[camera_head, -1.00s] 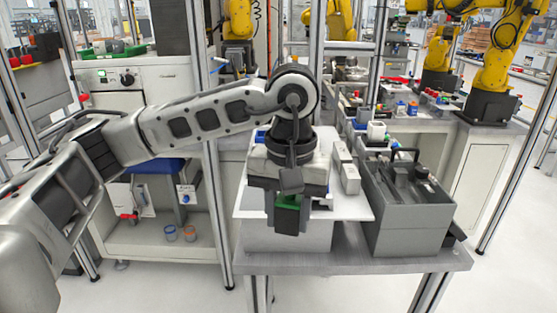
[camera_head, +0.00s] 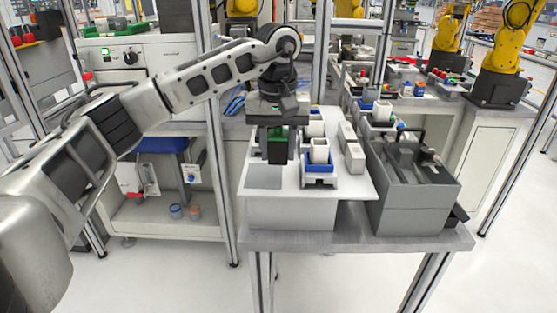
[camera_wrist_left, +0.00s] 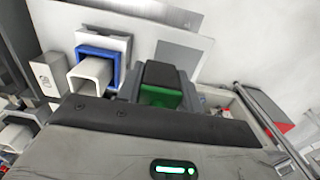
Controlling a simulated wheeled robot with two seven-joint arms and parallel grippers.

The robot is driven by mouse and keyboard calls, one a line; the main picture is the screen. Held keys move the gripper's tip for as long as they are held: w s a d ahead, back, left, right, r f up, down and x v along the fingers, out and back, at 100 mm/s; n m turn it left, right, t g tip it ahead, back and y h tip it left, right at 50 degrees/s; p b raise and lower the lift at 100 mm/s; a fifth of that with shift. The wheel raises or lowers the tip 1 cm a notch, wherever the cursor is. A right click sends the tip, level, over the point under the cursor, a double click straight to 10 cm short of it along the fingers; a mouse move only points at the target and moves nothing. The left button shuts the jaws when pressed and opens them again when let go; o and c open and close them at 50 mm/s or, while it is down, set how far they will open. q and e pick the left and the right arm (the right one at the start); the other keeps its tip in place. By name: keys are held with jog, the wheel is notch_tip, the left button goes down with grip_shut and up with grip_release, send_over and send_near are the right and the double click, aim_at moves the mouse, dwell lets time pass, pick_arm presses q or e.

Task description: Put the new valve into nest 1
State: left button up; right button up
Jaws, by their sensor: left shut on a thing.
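My left gripper (camera_head: 277,150) is shut on a green block (camera_head: 278,146) with a dark end, above the far left part of a white plate (camera_head: 345,183). The block also shows between the fingers in the wrist view (camera_wrist_left: 160,97). I cannot tell whether it is the new valve. Right of it stands a blue nest (camera_head: 318,165) with a white square hollow piece (camera_head: 320,150) in it. The nest shows in the wrist view too (camera_wrist_left: 114,53). Nest numbers are not readable. A bare grey square (camera_head: 265,177) lies on the plate's left front. My right gripper is not in view.
A deep grey bin (camera_head: 417,207) with dark tools and a handle stands right of the plate on the grey table (camera_head: 355,240). A pale block (camera_head: 350,148) stands between nest and bin. More white and blue parts stand behind. A metal post (camera_head: 217,150) rises on the left.

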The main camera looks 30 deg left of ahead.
aim_at(278, 164)
pick_arm(q)
jog(key=shift+w+a+f, duration=0.15)
jog(key=shift+w+f, duration=0.2)
jog(key=shift+f, duration=0.05)
jog(key=shift+w+a+f, duration=0.1)
jog(key=shift+f, duration=0.85)
jog(key=shift+w+a+f, duration=0.1)
jog(key=shift+f, duration=0.8)
jog(key=shift+f, duration=0.1)
jog(key=shift+f, duration=0.1)
jog(key=o, duration=1)
